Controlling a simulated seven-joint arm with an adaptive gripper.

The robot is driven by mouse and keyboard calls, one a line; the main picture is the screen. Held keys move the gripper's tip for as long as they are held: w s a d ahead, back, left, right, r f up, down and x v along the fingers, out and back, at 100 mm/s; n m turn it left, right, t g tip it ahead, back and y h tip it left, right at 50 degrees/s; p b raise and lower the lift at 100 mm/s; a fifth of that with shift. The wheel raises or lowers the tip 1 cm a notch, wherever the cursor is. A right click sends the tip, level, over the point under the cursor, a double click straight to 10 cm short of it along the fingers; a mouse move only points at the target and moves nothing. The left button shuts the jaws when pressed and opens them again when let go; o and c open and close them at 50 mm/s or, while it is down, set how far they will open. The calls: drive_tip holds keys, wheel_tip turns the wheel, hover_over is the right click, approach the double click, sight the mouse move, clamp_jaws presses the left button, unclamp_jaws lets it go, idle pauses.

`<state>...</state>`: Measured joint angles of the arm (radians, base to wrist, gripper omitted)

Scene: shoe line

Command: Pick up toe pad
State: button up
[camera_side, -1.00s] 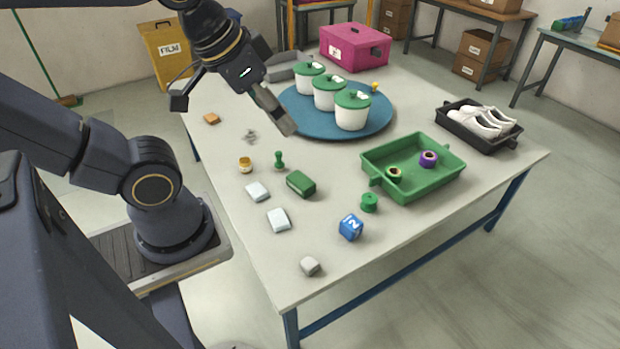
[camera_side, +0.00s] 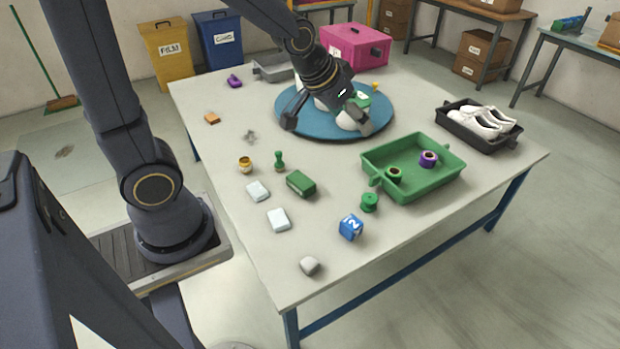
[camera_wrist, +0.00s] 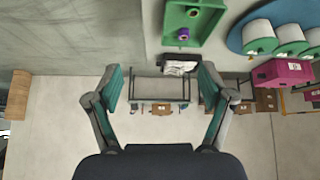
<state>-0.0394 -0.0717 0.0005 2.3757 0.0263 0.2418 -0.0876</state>
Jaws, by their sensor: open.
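I cannot tell for certain which item is the toe pad. Two small pale pads, one (camera_side: 258,191) behind the other (camera_side: 278,219), lie flat on the table's near left part, and a small grey block (camera_side: 310,266) lies near the front edge. My gripper (camera_side: 325,120) is open over the blue round board, in front of the white pots, well away from the pads and the block. In the wrist view my gripper (camera_wrist: 162,88) shows spread fingers with nothing between them. The pads are not seen in the wrist view.
A green tray (camera_side: 437,181) with two spools stands right of centre. White pots with green lids stand on the blue round board (camera_side: 384,122), partly hidden by my arm. A black shoe tray (camera_side: 480,143) is at right. A green block (camera_side: 301,183) lies near the pads.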

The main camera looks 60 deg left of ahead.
wheel_tip(320, 180, down, 11)
drive_tip(key=w+a+g, duration=0.1)
drive_tip(key=w+g, duration=0.1)
drive_tip(key=n+g, duration=0.1)
drive_tip(key=g, duration=0.4)
hover_over(309, 261)
wheel_tip(309, 261, down, 30)
drive_tip(key=shift+w+f, duration=0.1)
drive_tip(key=shift+w, duration=0.05)
drive_tip(key=shift+f, duration=2.75)
drive_tip(key=shift+c, duration=0.3)
drive_tip(key=c, duration=0.9)
